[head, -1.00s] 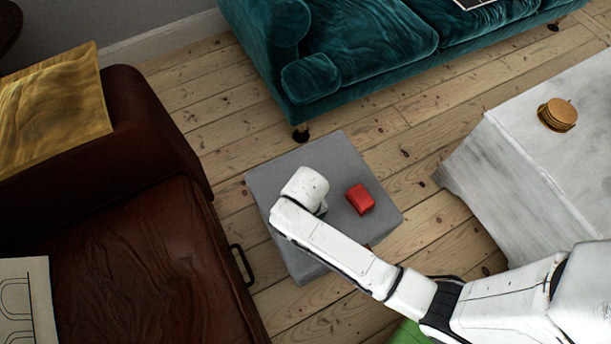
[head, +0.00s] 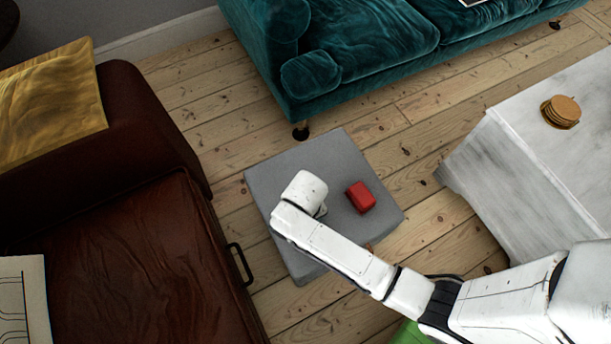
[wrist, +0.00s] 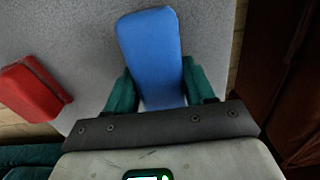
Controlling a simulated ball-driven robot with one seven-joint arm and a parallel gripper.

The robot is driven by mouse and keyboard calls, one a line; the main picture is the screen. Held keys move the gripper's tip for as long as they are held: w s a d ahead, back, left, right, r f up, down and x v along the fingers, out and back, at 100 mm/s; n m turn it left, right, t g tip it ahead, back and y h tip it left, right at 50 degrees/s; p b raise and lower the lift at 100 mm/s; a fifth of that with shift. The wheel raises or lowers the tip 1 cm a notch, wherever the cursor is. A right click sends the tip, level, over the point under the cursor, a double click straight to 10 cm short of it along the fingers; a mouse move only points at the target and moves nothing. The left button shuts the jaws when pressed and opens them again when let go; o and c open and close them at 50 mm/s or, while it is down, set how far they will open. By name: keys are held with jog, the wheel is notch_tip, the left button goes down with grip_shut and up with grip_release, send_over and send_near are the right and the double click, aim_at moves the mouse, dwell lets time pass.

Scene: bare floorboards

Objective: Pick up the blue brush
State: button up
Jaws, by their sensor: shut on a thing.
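The blue brush (wrist: 150,45) shows in the wrist view as a long blue block with rounded corners. It lies over the grey top of a low block (head: 265,182). My gripper (wrist: 152,92) has its two green fingers on either side of the brush's near end and is shut on it. In the head view my white arm and wrist hide the brush and the fingers. I cannot tell whether the brush touches the grey top or is just above it.
A red block (head: 361,197) lies on the grey top, right of my wrist; it also shows in the wrist view (wrist: 34,90). A brown leather seat (head: 130,270) stands left, a teal sofa (head: 370,40) behind, and a pale table (head: 540,150) with coasters (head: 561,111) right.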

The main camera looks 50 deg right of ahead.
jog(key=shift+c, duration=0.5)
jog(key=shift+r, duration=0.1)
jog(key=shift+r, duration=0.55)
notch_tip(320, 180, up, 2)
jog(key=shift+r+p, duration=0.25)
jog(key=shift+p, duration=0.55)
jog(key=s+d+r+p, duration=0.1)
jog(key=s+r+p, duration=0.1)
jog(key=s+r, duration=0.2)
jog(key=s+d+r+p, duration=0.2)
jog(key=s+r, duration=0.3)
jog(key=s, duration=0.4)
jog(key=shift+s+d+r+p, duration=0.15)
jog(key=shift+s+p, duration=0.15)
jog(key=shift+p, duration=0.15)
